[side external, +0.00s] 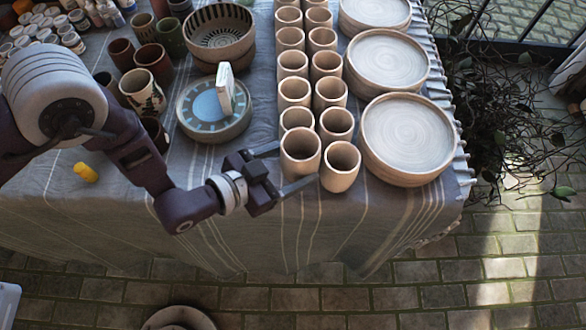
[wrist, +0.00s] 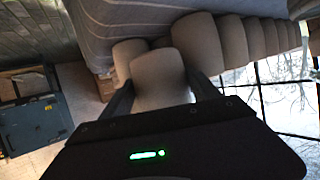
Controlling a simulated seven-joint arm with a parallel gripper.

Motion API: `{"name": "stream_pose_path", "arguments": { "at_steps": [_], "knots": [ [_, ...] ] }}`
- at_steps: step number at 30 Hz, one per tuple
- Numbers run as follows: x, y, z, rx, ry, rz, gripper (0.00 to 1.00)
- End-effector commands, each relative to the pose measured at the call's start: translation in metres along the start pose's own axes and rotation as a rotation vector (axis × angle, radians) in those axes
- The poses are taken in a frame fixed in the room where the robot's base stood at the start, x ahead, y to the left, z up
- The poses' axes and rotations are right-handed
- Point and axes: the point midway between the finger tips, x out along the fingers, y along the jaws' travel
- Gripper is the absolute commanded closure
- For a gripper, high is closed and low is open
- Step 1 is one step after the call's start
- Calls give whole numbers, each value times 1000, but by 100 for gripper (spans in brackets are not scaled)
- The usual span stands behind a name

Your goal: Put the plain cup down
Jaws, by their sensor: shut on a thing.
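My gripper (side external: 282,168) is shut on a plain beige cup (side external: 301,154) at the near end of the left row of plain cups (side external: 293,92). The held cup looks upright, with its open mouth showing. In the wrist view, the cup (wrist: 160,80) sits between the two fingers of my gripper (wrist: 163,92). Another plain cup (side external: 339,167) stands close on its right in the side view. I cannot tell whether the held cup's base touches the cloth.
Two rows of plain cups run back along the cloth-covered table (side external: 240,225). Stacks of plain plates (side external: 408,135) stand to their right. A painted bowl (side external: 212,128) holding a white block (side external: 225,88) is at the left. The table's front edge is close below my gripper.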

Motion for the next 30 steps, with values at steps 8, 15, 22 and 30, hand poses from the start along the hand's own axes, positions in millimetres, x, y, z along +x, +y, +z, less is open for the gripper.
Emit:
{"name": "stream_pose_path", "arguments": {
  "at_steps": [8,15,22,30],
  "knots": [
    [-30,-4,-73,1,8,0,84],
    [-47,-6,-115,1,5,0,84],
    [-51,-6,-122,1,1,1,84],
    [-52,-49,-119,-25,-2,-63,84]
  ]
}}
